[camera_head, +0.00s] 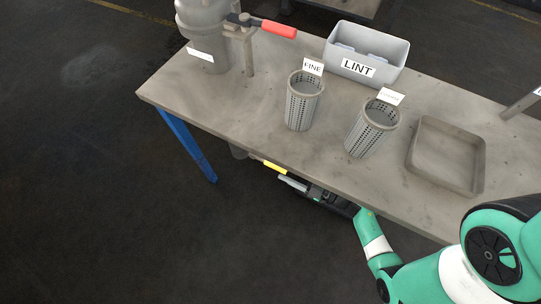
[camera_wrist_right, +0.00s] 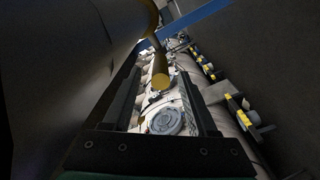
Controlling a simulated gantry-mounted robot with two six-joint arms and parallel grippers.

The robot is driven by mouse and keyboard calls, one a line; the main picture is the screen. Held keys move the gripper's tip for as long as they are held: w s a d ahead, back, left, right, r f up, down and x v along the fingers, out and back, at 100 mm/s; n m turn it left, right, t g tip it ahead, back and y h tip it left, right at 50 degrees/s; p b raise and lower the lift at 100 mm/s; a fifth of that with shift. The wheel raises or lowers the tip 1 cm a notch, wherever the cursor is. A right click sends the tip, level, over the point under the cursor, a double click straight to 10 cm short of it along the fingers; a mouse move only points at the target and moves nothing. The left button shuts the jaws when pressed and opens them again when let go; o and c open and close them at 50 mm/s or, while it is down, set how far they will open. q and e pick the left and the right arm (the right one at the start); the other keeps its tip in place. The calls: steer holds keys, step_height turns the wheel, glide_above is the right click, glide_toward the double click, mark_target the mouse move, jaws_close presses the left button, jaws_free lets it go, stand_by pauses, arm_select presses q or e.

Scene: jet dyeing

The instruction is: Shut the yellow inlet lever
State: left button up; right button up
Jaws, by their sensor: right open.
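The yellow inlet lever (camera_head: 275,167) shows as a short yellow handle just below the table's front edge in the head view; the rest of it is hidden under the table. My right gripper (camera_head: 297,185) is just to the right of and below the handle. In the right wrist view the right gripper (camera_wrist_right: 160,88) is open, and a dull yellow bar (camera_wrist_right: 160,80), likely the lever's handle, shows in the gap between its fingers. I cannot tell whether they touch it. My left gripper is not in view.
On the table (camera_head: 240,110) stand a grey vessel with a red lever (camera_head: 278,28), two perforated baskets (camera_head: 302,105) (camera_head: 368,132), a LINT bin (camera_head: 385,48) and an empty tray (camera_head: 425,160). A blue leg (camera_head: 190,145) supports the left end. The floor in front is clear.

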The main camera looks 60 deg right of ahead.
mark_target(270, 164)
steer(key=w, duration=0.2)
steer(key=w+b, duration=0.1)
steer(key=w, duration=0.1)
steer(key=w+b, duration=0.1)
steer(key=w, duration=0.1)
steer(key=shift+a+f, duration=0.1)
steer(key=shift+a, duration=0.15)
steer(key=shift+w, duration=0.5)
jaws_close()
stand_by(0.6)
